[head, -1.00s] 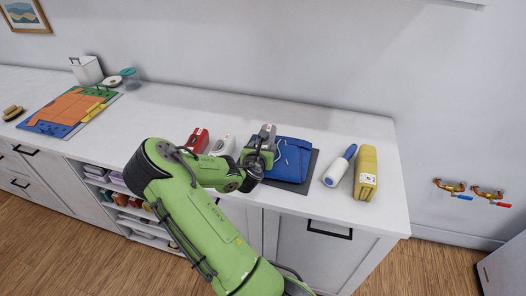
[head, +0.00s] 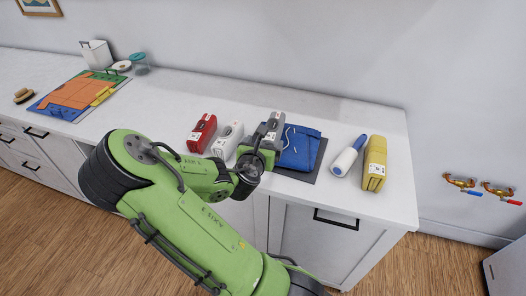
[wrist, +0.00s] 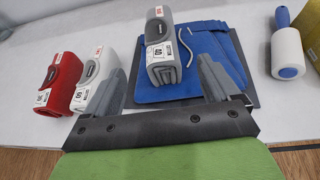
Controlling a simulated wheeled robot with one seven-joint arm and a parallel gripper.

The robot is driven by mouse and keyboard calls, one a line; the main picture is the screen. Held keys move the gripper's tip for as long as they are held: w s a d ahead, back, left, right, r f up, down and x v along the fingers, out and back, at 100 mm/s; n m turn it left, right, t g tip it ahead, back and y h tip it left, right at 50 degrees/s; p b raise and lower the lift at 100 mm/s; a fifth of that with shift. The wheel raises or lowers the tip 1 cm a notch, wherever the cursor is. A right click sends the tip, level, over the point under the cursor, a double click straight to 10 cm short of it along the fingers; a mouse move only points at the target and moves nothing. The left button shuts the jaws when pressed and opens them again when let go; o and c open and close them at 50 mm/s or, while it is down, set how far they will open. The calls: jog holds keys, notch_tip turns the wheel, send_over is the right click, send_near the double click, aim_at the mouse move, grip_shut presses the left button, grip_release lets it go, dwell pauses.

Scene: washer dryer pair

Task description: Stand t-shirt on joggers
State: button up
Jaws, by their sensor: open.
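The folded blue joggers (head: 303,146), with a pale drawstring, lie flat on a dark mat (head: 305,177); they also show in the wrist view (wrist: 222,60). A grey folded bundle with a white label, apparently the t-shirt (wrist: 163,45), stands upright at the left part of the joggers. Its base appears to rest on them, though exact contact is hard to tell. It also shows in the head view (head: 275,124). My gripper (wrist: 160,68) is open, its fingers apart on either side of the bundle's near end; in the head view my gripper (head: 258,150) partly hides the bundle.
A white bundle (head: 227,139) and a red bundle (head: 201,133) stand left of the joggers. The counter (head: 170,100) is clear toward the left, up to a colourful board (head: 75,92).

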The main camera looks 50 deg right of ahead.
jog(key=s+a+f+m+y+b, duration=0.1)
jog(key=s+a+f+m+y, duration=0.1)
jog(key=a+m+y, duration=1)
jog(key=s+a+r+m, duration=0.5)
jog(key=s+a, duration=0.1)
jog(key=a, duration=0.2)
jog(key=s+a+r+m, duration=0.6)
jog(key=a, duration=0.3)
jog(key=shift+g, duration=0.3)
jog(key=shift+s, duration=0.15)
